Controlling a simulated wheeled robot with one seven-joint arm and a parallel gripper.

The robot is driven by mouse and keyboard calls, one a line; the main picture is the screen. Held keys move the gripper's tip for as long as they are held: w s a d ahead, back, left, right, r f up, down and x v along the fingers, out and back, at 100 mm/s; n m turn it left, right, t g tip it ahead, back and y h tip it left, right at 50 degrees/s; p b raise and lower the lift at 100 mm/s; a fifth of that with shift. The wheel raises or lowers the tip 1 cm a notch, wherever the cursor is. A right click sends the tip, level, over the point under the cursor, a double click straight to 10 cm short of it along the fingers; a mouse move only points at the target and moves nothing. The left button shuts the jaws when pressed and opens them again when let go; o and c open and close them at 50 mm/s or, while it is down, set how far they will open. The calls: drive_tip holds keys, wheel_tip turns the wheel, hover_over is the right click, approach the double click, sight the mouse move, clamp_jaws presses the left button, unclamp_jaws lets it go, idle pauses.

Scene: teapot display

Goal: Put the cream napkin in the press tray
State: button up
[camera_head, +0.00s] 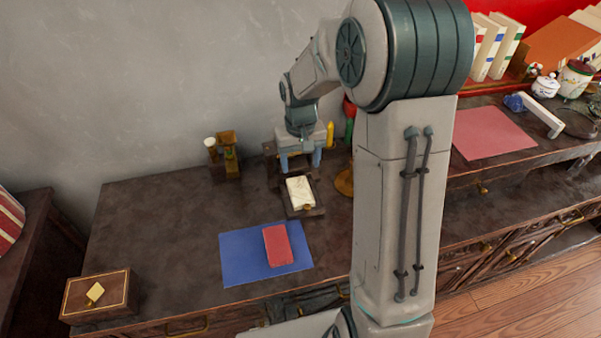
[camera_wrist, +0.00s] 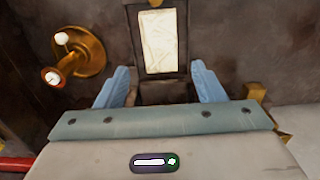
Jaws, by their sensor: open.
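The cream napkin (camera_head: 300,191) lies flat in the dark press tray (camera_head: 305,212), which sticks out at the front of the press. In the wrist view the napkin (camera_wrist: 160,43) is a pale rectangle inside the tray's dark rim (camera_wrist: 133,42). My gripper (camera_head: 300,161) is at the press, just behind the tray. Its two blue fingers are spread wide and nothing shows between them; in the wrist view the gripper (camera_wrist: 163,82) is short of the napkin and apart from it. The press body is partly hidden by my gripper.
A red folded cloth or book (camera_head: 278,245) lies on a blue mat (camera_head: 240,262) in front. A brass stand (camera_head: 344,182) is close to the tray's right. A wooden box (camera_head: 100,295) sits at the front left corner.

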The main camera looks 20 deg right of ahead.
drive_tip(key=s+r+t, duration=0.1)
drive_tip(key=s+r, duration=0.4)
drive_tip(key=s, duration=0.5)
drive_tip(key=s+r+t, duration=0.1)
drive_tip(key=s+r, duration=0.4)
drive_tip(key=s, duration=0.5)
drive_tip(key=shift+s+a, duration=0.15)
drive_tip(key=shift+s, duration=0.15)
